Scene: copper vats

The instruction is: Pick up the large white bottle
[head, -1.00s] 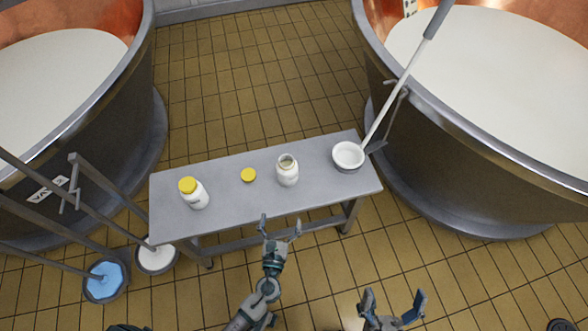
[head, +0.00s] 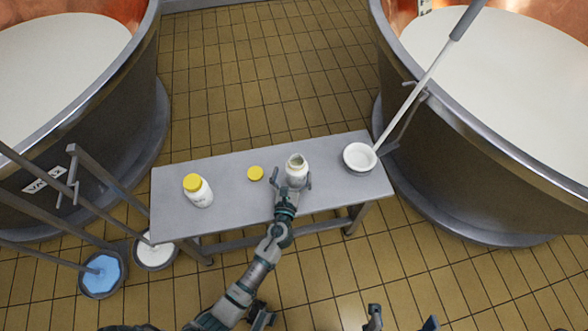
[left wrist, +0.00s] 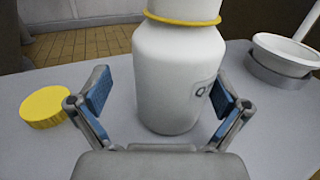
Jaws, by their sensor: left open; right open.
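The large white bottle (head: 297,168) stands upright and uncapped on the grey bench, right of a yellow lid. In the left wrist view the bottle (left wrist: 178,80) fills the middle, with a yellow ring at its neck. My left gripper (head: 292,184) is open at the bottle's near side. Its blue-padded fingers (left wrist: 163,98) stand to either side of the bottle, with gaps visible between pads and bottle. My right gripper (head: 401,318) is open and empty at the bottom edge of the head view, partly cut off, away from the bench.
On the bench (head: 230,205) are the yellow lid (head: 255,173), a yellow-capped white bottle (head: 198,190) at left and a white bowl (head: 360,157) at right. Copper vats (head: 470,130) stand on both sides. Two buckets (head: 102,275) sit on the floor at lower left.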

